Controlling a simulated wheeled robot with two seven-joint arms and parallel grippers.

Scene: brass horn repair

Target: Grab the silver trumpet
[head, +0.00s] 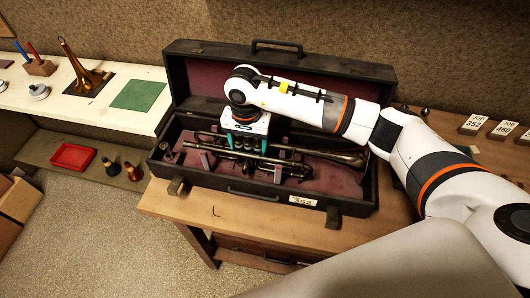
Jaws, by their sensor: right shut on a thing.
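The silver trumpet (343,157) lies lengthwise in the open instrument case (318,201), looking dark grey in this light. Its bell points to the right, and its tubing runs left under my right gripper. My right gripper (247,147) reaches down into the case from above, its teal fingers shut on the middle of the trumpet. The gripper and its wrist hide part of the trumpet's middle. I cannot tell whether the trumpet is lifted off the case's maroon lining. My left gripper is not in view.
The case stands on a wooden bench (190,205), its lid (200,75) open at the back. A pale shelf (70,105) at left holds a brass horn piece (85,72) and a green mat (138,95). A red tray (72,157) sits below. Numbered tags (475,124) stand at right.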

